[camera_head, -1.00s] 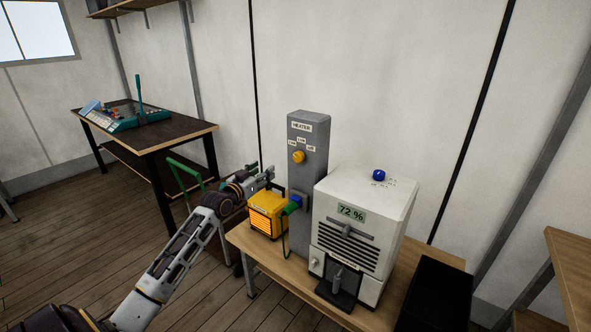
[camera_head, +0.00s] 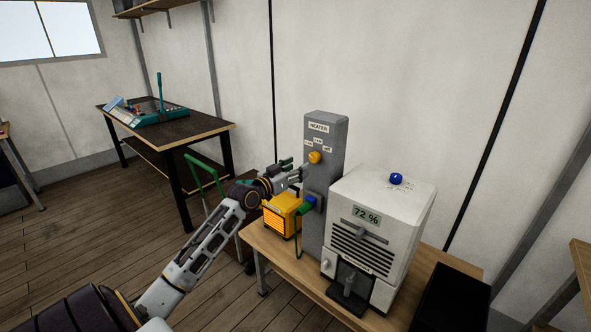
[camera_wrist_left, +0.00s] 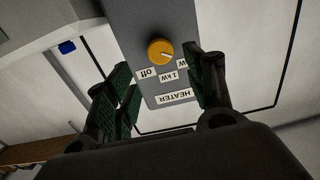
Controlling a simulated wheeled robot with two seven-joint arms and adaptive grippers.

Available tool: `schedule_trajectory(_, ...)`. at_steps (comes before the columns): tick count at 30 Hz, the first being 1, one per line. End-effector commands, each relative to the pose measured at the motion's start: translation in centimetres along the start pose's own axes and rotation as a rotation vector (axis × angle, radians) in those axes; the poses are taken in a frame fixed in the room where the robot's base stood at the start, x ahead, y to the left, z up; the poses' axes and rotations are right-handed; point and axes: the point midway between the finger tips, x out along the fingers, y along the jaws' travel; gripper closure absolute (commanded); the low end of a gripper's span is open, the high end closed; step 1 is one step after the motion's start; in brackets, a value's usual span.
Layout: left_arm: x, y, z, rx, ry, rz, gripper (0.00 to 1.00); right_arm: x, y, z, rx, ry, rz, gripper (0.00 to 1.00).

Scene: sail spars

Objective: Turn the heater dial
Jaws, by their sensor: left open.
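The yellow heater dial (camera_head: 315,157) is on the front of the tall grey heater post (camera_head: 326,180), under a HEATER sign (camera_head: 318,127) and small setting labels. In the left wrist view, upside down, the dial (camera_wrist_left: 160,52) carries a pale pointer line towards its lower right. The labels "off" and "1 kW" are readable; another is partly hidden by a finger. My left gripper (camera_head: 292,168) is just left of and slightly below the dial. It is open, with green-padded fingers to either side of the dial in the wrist view. I cannot tell any contact. My right gripper is not in view.
A white machine (camera_head: 375,225) reading 72 % stands right of the post. A yellow box (camera_head: 282,216) with an orange grille and a blue-and-green part (camera_head: 309,205) sit below my gripper. A black box (camera_head: 450,295) is at the right. A dark table (camera_head: 185,133) stands behind left.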

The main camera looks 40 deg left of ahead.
Motion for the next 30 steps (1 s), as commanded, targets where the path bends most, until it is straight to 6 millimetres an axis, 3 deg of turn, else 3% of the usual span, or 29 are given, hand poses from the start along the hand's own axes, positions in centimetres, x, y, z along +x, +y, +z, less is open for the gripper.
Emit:
schedule_trajectory(11,0.8,0.0,-0.1,-0.002,0.002,-0.001,0.46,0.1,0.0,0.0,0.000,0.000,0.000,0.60)
schedule_trajectory(30,5.8,0.0,0.0,-0.002,0.001,0.000,0.46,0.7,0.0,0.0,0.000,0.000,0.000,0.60)
